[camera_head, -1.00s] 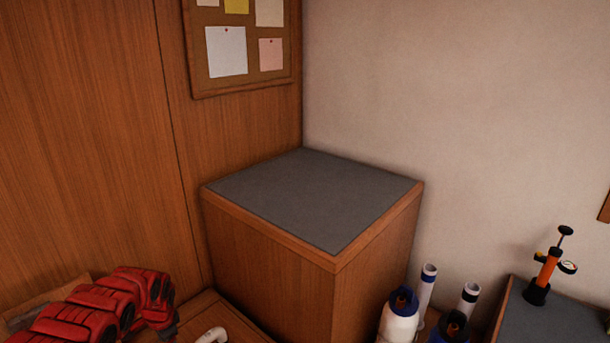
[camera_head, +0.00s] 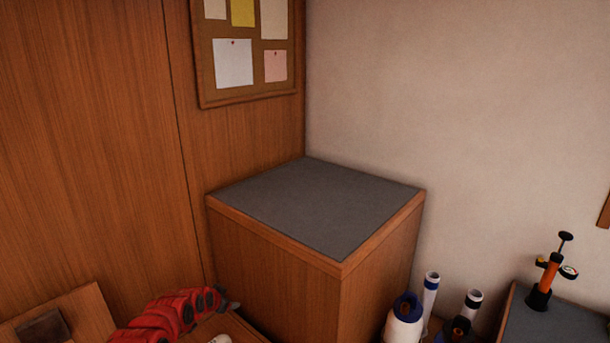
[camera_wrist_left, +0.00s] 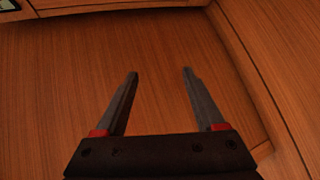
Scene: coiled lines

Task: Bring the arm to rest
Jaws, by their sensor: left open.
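My left arm (camera_head: 170,314) is red and reaches in at the bottom left of the head view. My left gripper (camera_head: 230,304) is small and dark there, in front of the wooden cabinet's left side. In the left wrist view my left gripper (camera_wrist_left: 160,72) is open, with two grey fingers well apart and nothing between them. Brown wood fills the view beyond the fingers. My right gripper is in neither view.
A wooden cabinet (camera_head: 275,270) with a bare grey top stands in the corner. White bottles and tubes (camera_head: 403,322) stand at its right. An orange hand pump (camera_head: 545,275) stands on a grey surface (camera_head: 560,325). A pinboard (camera_head: 245,90) hangs above.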

